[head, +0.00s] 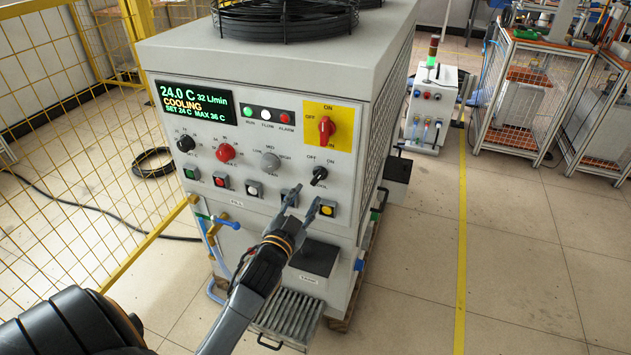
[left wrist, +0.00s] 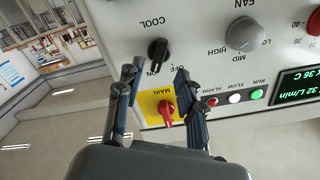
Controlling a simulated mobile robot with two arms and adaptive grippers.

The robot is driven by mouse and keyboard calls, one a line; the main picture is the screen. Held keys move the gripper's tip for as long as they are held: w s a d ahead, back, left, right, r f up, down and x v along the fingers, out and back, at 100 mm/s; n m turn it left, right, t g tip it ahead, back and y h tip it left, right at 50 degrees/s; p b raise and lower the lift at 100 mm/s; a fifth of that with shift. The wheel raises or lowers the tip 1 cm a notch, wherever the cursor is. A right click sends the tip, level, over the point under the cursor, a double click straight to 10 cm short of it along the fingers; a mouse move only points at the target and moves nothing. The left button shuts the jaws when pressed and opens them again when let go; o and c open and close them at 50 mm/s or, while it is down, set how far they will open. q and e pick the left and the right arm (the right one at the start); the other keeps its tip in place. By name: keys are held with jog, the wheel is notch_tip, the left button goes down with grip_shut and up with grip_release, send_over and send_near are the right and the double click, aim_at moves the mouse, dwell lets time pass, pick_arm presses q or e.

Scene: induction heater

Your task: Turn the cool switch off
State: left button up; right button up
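The cool switch (head: 319,175) is a black rotary knob on the grey machine's front panel, at the right below the yellow plate. Its handle leans toward the ON mark, and the display reads COOLING. My left gripper (head: 302,203) is open and empty in front of the panel, a little below and left of the knob in the head view. In the left wrist view, which is upside down, the cool switch (left wrist: 158,53) shows just beyond the gap between the spread fingers of my left gripper (left wrist: 157,76). I see no contact. My right gripper is not in view.
The red main switch (head: 326,129) sits on its yellow plate above the cool switch. A grey fan knob (head: 270,162) is to its left, and a yellow button (head: 327,210) is below. A yellow mesh fence (head: 70,130) stands left.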

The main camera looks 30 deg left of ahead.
aim_at(315, 181)
pick_arm(q)
jog(key=x, duration=0.7)
jog(key=shift+d, duration=0.1)
jog(key=shift+s, duration=0.1)
grip_shut()
